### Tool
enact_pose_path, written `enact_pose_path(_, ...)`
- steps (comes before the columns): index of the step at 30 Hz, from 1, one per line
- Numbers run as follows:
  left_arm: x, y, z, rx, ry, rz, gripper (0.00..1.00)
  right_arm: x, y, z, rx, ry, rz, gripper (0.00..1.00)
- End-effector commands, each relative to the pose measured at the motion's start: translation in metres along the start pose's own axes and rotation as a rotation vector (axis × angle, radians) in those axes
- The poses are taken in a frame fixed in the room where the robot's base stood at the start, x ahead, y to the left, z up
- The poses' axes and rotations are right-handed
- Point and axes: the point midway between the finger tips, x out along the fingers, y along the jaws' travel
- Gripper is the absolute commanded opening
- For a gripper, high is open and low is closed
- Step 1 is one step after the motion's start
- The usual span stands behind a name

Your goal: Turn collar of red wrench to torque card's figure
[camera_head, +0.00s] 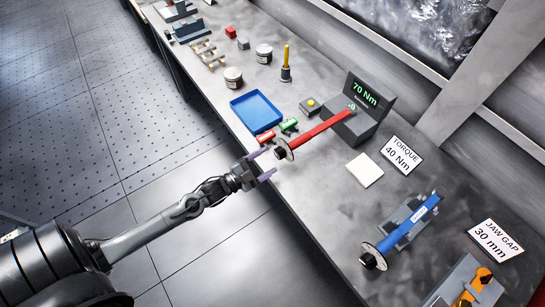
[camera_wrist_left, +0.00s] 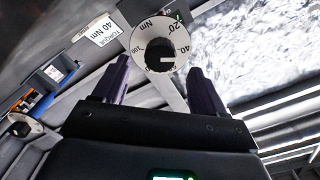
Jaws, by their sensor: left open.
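The red wrench (camera_head: 318,132) slants from the tester (camera_head: 362,123), whose green display reads 70 Nm, toward the bench's front edge. Its collar end, with a dark knob and white scale disc (camera_head: 283,150), points toward my left gripper (camera_head: 265,164). That gripper is open and empty, just short of the collar. In the left wrist view the disc (camera_wrist_left: 141,30) shows Nm, 20, 40 and 100, around a black knob (camera_wrist_left: 160,55) with a pale mark. The knob appears between my left fingers (camera_wrist_left: 158,72). The torque card (camera_head: 401,155) reads 40 Nm. My right gripper is not in view.
A blue wrench (camera_head: 415,225) lies on a stand to the right, near the jaw gap card (camera_head: 496,240) reading 30 mm. A blue tray (camera_head: 256,112), small red and green parts, and a pale pad (camera_head: 365,170) flank the red wrench.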

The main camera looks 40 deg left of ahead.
Motion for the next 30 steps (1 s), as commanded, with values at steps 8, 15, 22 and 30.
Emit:
enact_pose_path(8, -0.044, 0.001, 0.001, 0.001, -0.002, 0.001, 0.71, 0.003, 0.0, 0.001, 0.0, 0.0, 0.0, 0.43)
enact_pose_path(15, -0.061, 0.0, 0.0, 0.002, 0.0, 0.0, 0.71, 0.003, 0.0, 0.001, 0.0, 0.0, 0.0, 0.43)
enact_pose_path(22, -0.063, -0.001, 0.0, 0.002, 0.001, -0.001, 0.71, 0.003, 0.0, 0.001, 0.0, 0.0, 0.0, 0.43)
enact_pose_path(30, -0.063, -0.001, 0.0, -0.001, 0.0, -0.001, 0.71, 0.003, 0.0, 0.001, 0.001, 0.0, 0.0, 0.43)
